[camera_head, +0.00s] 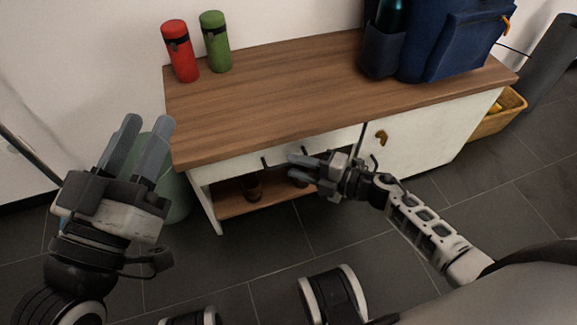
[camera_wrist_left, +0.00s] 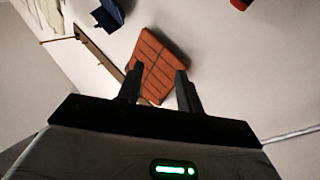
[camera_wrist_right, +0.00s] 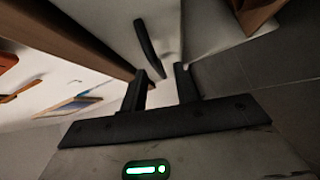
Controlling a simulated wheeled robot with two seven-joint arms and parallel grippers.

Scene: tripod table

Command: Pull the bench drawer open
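The bench (camera_head: 270,105) has a brown wood top and white front. The bench drawer (camera_head: 228,168) is the white strip under the top, above an open shelf; it looks shut. A dark drawer handle (camera_head: 265,163) shows just left of my right gripper (camera_head: 296,168), which hides part of the front. In the right wrist view the dark handle bar (camera_wrist_right: 149,47) lies just beyond the fingertips of my right gripper (camera_wrist_right: 160,78); the fingers are apart with nothing between them. My left gripper (camera_head: 146,132) is open and empty, raised left of the bench.
A red bottle (camera_head: 180,51), a green bottle (camera_head: 215,41) and a blue backpack (camera_head: 450,40) stand on the bench top. A greenish bin (camera_head: 178,200) is behind my left gripper. A yellow basket (camera_head: 497,119) stands at the right end. Dark items sit on the lower shelf (camera_head: 228,207).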

